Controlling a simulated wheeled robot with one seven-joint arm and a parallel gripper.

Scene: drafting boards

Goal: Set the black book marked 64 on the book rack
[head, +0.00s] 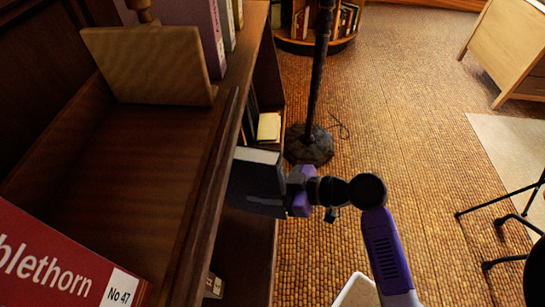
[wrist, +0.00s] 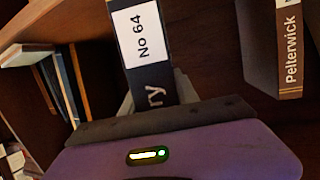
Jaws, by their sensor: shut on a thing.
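The black book marked No 64 (wrist: 142,40) shows its spine in the wrist view, with its white label facing me. My gripper (wrist: 156,95) is shut on the lower part of this spine, with a grey finger on each side. In the head view the dark book (head: 252,180) is at the open side of the wooden bookcase (head: 225,115), below its top. My gripper (head: 287,192) reaches it from the right. Whether the book touches a shelf is hidden. I cannot tell which part is the book rack.
A red book marked No 47 (head: 65,260) lies at the lower left. A wooden panel with a knob (head: 150,65) stands on the top shelf. A Pelterwick book (wrist: 289,50) is right of the held book. A dark lamp stand (head: 312,140) rises behind my gripper.

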